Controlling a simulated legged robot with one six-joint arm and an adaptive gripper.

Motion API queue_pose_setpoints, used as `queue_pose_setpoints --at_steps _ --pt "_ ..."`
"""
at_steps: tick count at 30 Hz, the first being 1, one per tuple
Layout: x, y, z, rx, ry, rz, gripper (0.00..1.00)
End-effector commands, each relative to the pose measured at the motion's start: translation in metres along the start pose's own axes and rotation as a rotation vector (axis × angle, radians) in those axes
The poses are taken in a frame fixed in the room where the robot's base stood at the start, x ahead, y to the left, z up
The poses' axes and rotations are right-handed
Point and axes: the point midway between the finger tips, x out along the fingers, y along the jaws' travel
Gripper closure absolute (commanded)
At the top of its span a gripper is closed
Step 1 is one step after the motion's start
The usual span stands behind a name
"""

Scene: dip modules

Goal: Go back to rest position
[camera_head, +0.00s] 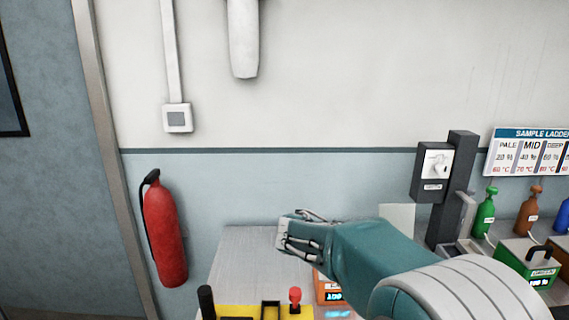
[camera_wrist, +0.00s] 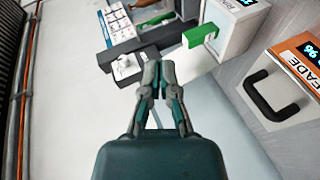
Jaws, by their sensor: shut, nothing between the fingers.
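My gripper (camera_head: 300,238) is at the end of my teal arm, held over the grey bench (camera_head: 245,262) in the head view, with its fingers pointing left. In the wrist view my gripper (camera_wrist: 160,68) shows with its fingertips close together and nothing between them. The bench surface below is partly hidden by my arm.
A black lever and a red-knobbed joystick (camera_head: 295,298) stand on a yellow panel at the front. An orange box (camera_head: 326,290) is partly behind my arm. A dark post device (camera_head: 433,172), several bottles and a green box (camera_head: 527,262) stand right. A fire extinguisher (camera_head: 164,232) hangs left.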

Motion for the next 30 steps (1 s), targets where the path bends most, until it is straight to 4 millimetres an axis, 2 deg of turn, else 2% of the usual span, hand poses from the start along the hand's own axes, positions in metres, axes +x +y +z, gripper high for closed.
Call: queue_pose_setpoints --at_steps 1,5,10,15,24,30 --pt "0.001 0.008 0.019 0.007 -0.024 -0.06 1.0" --pt "-0.002 0.015 0.064 0.014 -0.074 -0.228 1.0" --pt "-0.013 0.015 0.12 0.045 -0.101 -0.449 1.0" --pt "-0.033 0.008 0.17 0.101 -0.085 -0.661 1.0" --pt "-0.078 -0.012 0.235 0.26 0.035 -0.984 1.0" --pt "-0.099 -0.022 0.254 0.35 0.119 -1.102 1.0"
